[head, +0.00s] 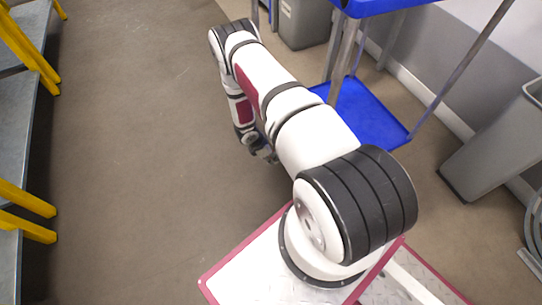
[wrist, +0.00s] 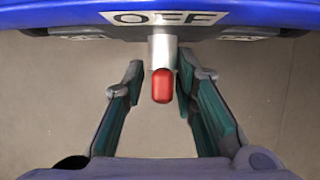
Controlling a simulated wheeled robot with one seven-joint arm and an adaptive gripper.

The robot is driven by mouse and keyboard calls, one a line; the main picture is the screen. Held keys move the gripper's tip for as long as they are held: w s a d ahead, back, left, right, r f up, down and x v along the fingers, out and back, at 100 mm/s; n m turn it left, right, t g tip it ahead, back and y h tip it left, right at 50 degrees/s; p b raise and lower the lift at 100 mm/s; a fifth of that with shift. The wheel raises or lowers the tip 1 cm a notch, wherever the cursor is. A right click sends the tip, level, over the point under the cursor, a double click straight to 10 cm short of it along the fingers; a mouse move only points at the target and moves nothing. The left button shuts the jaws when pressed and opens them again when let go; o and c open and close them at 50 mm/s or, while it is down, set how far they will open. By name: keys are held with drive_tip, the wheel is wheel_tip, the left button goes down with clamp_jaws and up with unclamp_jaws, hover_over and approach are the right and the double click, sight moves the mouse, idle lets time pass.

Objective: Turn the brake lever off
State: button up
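The brake lever (wrist: 161,86) shows in the wrist view as a short metal stem with a red rounded end. It comes out from under a blue edge (wrist: 70,17) that bears a white OFF label (wrist: 165,18). My gripper (wrist: 160,80) is open, with one finger on each side of the lever. Gaps show between the lever and both fingers. In the head view my gripper (head: 262,152) hangs low beside the blue cart and is partly hidden by my arm. The lever cannot be made out in the head view.
A blue cart with a lower shelf (head: 372,112) stands at the upper right, close to my arm. Grey bins stand behind it (head: 303,22) and at the right (head: 500,140). Grey benches with yellow legs (head: 28,45) line the left side. The floor (head: 130,150) between is clear.

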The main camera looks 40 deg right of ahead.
drive_tip(key=shift+r, duration=0.1)
drive_tip(key=v, duration=1.1)
drive_tip(key=shift+a+r, duration=0.3)
drive_tip(key=shift+r, duration=0.05)
drive_tip(key=shift+w, duration=0.1)
